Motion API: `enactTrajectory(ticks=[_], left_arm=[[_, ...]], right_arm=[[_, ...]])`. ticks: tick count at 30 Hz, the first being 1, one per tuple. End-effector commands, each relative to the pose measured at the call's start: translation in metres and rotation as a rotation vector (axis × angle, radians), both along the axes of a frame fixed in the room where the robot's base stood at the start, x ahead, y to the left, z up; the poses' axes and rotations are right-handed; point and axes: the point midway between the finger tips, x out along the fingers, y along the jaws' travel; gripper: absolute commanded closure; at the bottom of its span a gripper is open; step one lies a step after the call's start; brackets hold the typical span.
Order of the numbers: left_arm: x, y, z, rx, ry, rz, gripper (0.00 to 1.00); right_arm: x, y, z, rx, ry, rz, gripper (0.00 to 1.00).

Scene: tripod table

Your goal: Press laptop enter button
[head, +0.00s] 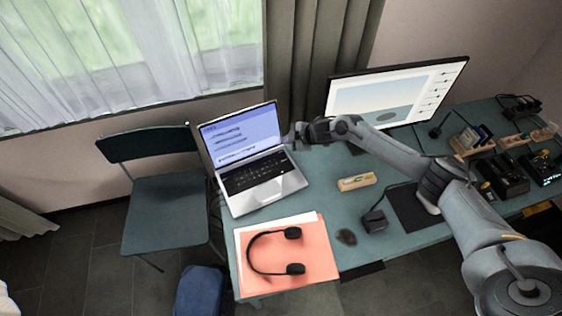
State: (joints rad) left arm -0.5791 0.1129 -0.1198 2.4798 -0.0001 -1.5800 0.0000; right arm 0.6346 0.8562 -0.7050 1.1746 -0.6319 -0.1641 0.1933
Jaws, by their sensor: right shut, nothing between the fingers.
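An open silver laptop (262,195) with a black keyboard (252,175) stands at the left end of the teal desk. Its lit blue screen (241,134) shows lines of text. My right gripper (288,139) is shut and empty at the right edge of the laptop, beside the lower right of the screen and near the keyboard's far right corner. I cannot tell whether its fingertips touch the laptop. The enter key is too small to make out. My left gripper is not in view.
A monitor (395,90) stands behind my right arm. Black headphones (250,254) lie on an orange folder (315,262) in front of the laptop. A small wooden block (357,182) and a black device (375,221) lie to the right. A chair (165,212) stands left of the desk (330,205).

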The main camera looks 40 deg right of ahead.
Motion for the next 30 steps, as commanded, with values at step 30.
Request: enactTrajectory(ticks=[30], left_arm=[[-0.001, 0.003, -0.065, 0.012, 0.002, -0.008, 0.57]], right_arm=[[0.000, 0.001, -0.071, 0.000, -0.001, 0.000, 1.00]])
